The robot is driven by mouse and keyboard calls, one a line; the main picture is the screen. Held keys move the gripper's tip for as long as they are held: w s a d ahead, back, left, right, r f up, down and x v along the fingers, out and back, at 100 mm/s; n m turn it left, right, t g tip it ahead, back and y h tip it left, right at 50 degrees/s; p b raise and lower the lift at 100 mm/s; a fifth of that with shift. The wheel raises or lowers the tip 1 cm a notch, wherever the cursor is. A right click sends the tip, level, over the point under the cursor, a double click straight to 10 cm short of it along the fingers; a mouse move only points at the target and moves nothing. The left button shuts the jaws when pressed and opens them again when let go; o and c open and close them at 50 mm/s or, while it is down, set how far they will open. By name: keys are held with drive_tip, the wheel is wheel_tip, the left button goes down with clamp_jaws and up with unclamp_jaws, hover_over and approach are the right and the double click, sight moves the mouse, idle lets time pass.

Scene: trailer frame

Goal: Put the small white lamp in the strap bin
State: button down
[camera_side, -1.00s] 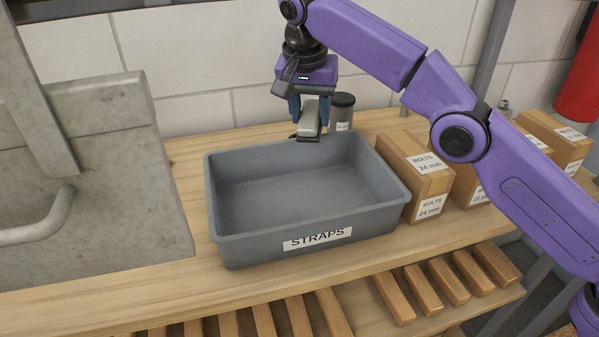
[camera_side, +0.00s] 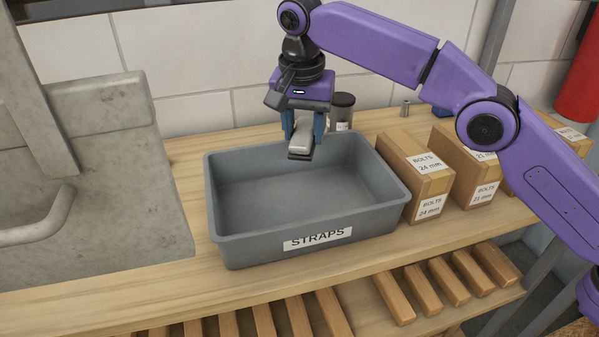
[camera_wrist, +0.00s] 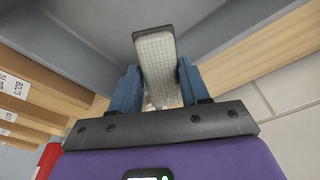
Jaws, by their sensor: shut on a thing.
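The small white lamp (camera_side: 300,137) is a pale, elongated block with a dark end. In the wrist view the lamp (camera_wrist: 158,60) shows a pale gridded face with a dark rim, between two blue fingers. My gripper (camera_side: 303,130) is shut on it and holds it over the back part of the strap bin. The strap bin (camera_side: 225,238) is a grey, open rectangular tub with a "STRAPS" label on its front wall. Its visible floor is empty. In the wrist view, grey bin walls (camera_wrist: 75,45) lie beyond the lamp.
Boxes labelled "BOLTS" (camera_side: 415,180) stand close to the right of the bin. A dark cylindrical canister (camera_side: 342,112) stands behind it. A grey block with a curved handle (camera_side: 45,222) is at left. Wooden bars (camera_side: 395,296) lie on a lower shelf. Some wooden bench (camera_side: 120,290) is clear in front.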

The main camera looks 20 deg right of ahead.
drive_tip(key=s+d+f+n, duration=0.1)
drive_tip(key=s+d, duration=0.1)
drive_tip(key=s+d+f+n+g+y, duration=0.1)
drive_tip(key=s+d+n, duration=0.1)
drive_tip(key=s, duration=0.1)
drive_tip(key=s+d+f+n+g+y, duration=0.1)
drive_tip(key=s+d+f+n, duration=0.1)
drive_tip(key=shift+s, duration=0.2)
drive_tip(key=shift+s+d+f+n+g, duration=0.15)
drive_tip(key=shift+s+n+g, duration=0.05)
drive_tip(key=shift+s, duration=0.15)
drive_tip(key=shift+s+d+f+n+g, duration=0.1)
drive_tip(key=shift+s+d+n+g, duration=0.1)
drive_tip(key=shift+s, duration=0.1)
drive_tip(key=shift+f, duration=2.4)
drive_tip(key=shift+f, duration=0.1)
drive_tip(key=c, duration=0.8)
unclamp_jaws()
